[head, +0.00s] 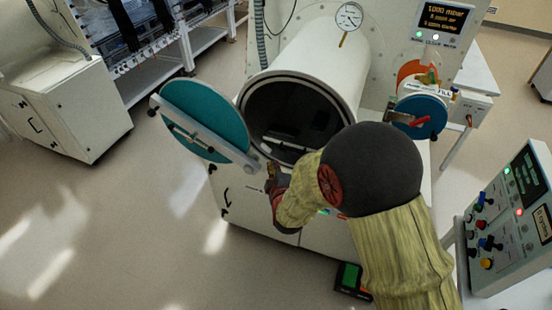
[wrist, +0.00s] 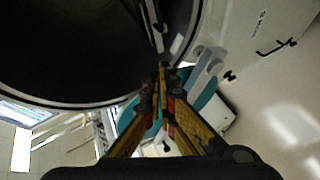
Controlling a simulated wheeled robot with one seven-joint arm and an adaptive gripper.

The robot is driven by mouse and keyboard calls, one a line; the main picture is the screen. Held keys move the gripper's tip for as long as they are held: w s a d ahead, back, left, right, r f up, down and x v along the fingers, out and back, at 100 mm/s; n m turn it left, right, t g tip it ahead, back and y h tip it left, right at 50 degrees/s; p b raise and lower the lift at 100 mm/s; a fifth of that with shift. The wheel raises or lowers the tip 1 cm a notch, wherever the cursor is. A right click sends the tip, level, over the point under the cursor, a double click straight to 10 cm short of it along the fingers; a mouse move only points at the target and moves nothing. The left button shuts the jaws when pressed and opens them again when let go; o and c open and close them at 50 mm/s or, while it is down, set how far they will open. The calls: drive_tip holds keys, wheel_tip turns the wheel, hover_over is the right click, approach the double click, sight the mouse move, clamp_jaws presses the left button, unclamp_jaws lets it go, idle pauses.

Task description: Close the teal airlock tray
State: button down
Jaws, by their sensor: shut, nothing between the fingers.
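The airlock (head: 300,75) is a white cylinder with a dark round mouth facing me. Its round teal door (head: 205,120) stands swung open to the left, with a grey bar across it; it also shows behind the fingers in the wrist view (wrist: 205,103). A pale tray edge (head: 290,147) lies low inside the mouth; I see no teal on it, and its depth is hard to tell. My gripper (head: 271,168) is shut and empty, at the lower front of the mouth, beside the door's hinge side. In the wrist view its fingertips (wrist: 162,70) meet near the rim. My arm hides the mouth's lower right.
A smaller blue round cover (head: 420,117) with a red handle is at the right. A control panel (head: 510,220) stands at the lower right. A white cabinet (head: 62,105) stands at the left. The floor (head: 120,230) at lower left is clear.

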drive_tip(key=d+f+x, duration=0.1)
drive_tip(key=x, duration=1.1)
drive_tip(key=shift+d+b, duration=0.4)
drive_tip(key=shift+d, duration=0.35)
drive_tip(key=shift+w+f, duration=0.1)
drive_tip(key=shift+w, duration=0.05)
drive_tip(key=shift+w+d+b, duration=0.3)
drive_tip(key=shift+w+b, duration=0.35)
drive_tip(key=shift+w, duration=0.25)
drive_tip(key=shift+a, duration=0.1)
